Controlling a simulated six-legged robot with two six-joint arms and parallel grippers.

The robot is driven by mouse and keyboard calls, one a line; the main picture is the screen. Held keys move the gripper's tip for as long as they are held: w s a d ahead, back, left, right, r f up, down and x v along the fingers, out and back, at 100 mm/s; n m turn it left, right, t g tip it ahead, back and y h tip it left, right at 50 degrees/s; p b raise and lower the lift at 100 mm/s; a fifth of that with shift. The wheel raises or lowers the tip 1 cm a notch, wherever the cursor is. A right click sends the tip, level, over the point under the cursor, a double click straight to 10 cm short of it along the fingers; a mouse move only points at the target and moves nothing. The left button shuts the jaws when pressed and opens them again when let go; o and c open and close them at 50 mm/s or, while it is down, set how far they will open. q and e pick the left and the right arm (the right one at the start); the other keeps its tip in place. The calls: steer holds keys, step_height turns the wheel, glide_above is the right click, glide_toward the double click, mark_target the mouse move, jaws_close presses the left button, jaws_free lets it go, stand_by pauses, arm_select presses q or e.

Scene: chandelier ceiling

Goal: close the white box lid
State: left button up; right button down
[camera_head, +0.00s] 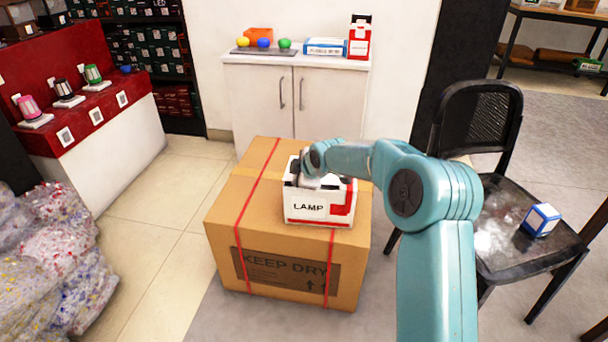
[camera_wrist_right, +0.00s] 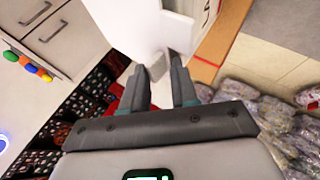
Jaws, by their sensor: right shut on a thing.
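The white box (camera_head: 300,212), marked LAMP with red patches, stands on a large cardboard carton in the head view. My right arm reaches over it from the right, and my right gripper (camera_wrist_right: 160,72) is at the box's top left. In the right wrist view the fingers are close together on a narrow pale edge, which looks like part of the white box's lid (camera_wrist_right: 132,28). The arm and gripper cover much of the box top, so the lid's full angle is hidden. Dark gaps show at the top of the box. My left gripper is not in view.
The carton (camera_head: 222,215) has red straps and a KEEP DRY label. Behind it stands a white cabinet (camera_head: 260,100) with small items on top. A black chair (camera_head: 490,235) with a blue-and-white cube (camera_head: 541,220) is at right. Plastic-wrapped bags (camera_head: 55,255) lie at left.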

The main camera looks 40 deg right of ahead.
steer(key=shift+a+f, duration=0.1)
steer(key=shift+f, duration=0.55)
steer(key=c, duration=0.9)
jaws_free()
steer(key=shift+s+f, duration=0.1)
steer(key=shift+f, duration=0.1)
